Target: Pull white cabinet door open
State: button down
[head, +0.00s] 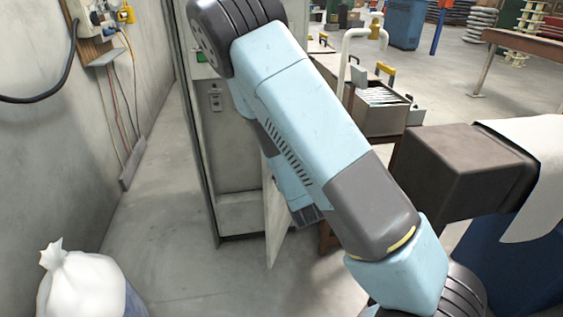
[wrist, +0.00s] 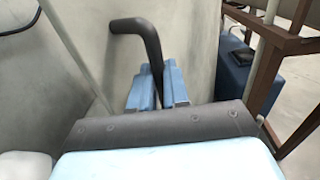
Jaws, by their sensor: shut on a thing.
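The white cabinet (head: 228,160) stands upright beyond my arm in the head view. Its door (head: 276,222) shows as a narrow pale panel angled out from the cabinet front, mostly hidden behind my arm. In the wrist view the pale door (wrist: 190,45) fills the upper middle. A dark bent bar handle (wrist: 150,42) stands out from it. My gripper (wrist: 158,88) has its two blue fingers on either side of the handle's lower part, shut on it. The fingertips are hidden by my arm in the head view.
A tied white bag (head: 85,285) sits at lower left, by the grey wall (head: 50,170). Open floor (head: 165,235) lies left of the cabinet. A brown beam-like block (head: 465,175) with white cloth (head: 535,165) is at right. A metal box (head: 380,110) stands behind my arm.

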jog(key=shift+w+r, duration=0.1)
jog(key=shift+w, duration=0.35)
jog(key=shift+d, duration=0.1)
jog(key=c, duration=1.6)
grip_release()
jog(key=o, duration=0.3)
jog(key=shift+w+d, duration=0.1)
jog(key=shift+w, duration=0.2)
jog(key=shift+o, duration=0.4)
jog(key=shift+s, duration=0.1)
